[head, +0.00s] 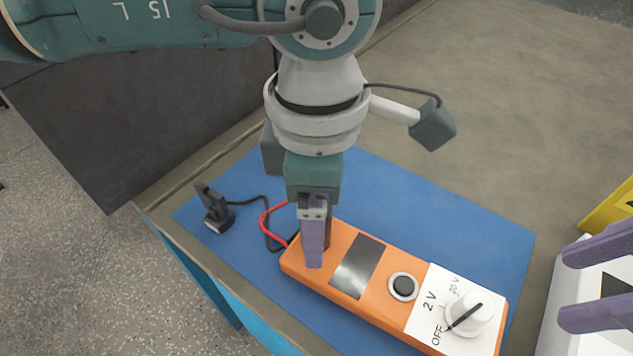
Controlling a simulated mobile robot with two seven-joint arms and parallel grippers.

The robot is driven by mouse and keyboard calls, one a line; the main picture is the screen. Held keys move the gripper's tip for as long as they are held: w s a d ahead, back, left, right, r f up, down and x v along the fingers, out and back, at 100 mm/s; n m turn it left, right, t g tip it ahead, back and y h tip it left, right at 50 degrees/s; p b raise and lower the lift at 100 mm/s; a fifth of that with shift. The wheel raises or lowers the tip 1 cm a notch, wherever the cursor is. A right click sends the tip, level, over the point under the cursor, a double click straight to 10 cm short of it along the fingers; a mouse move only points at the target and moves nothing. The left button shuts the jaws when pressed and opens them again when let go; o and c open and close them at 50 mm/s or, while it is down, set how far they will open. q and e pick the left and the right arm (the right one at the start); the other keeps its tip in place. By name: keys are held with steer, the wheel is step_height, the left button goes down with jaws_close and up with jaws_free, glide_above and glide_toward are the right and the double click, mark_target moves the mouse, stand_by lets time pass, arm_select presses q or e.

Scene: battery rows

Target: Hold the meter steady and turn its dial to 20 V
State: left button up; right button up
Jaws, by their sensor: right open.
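The orange meter (335,275) lies on a blue mat, with a grey screen, a round black button and a white dial plate. Its white dial (470,312) has a black pointer line whose lower-left end is toward OFF; 2 V and 20 V are marked farther around. My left gripper (314,262) points down at the meter's left end, beside the screen. Its fingers overlap in this view, so I cannot tell whether they grip the meter. My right gripper (566,286) is at the right edge, open and empty, with its two purple fingers apart, right of the dial.
A red lead (265,222) and a dark lead run from the meter's left end. A black clip-like piece (215,210) is on the mat (440,215) at left. A white object (560,300) and a yellow one (608,207) are at right. The table's back is clear.

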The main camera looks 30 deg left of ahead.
arm_select(q)
steer(key=shift+f, duration=0.6)
jaws_close()
stand_by(1.2)
arm_select(e)
steer(key=o, duration=0.3)
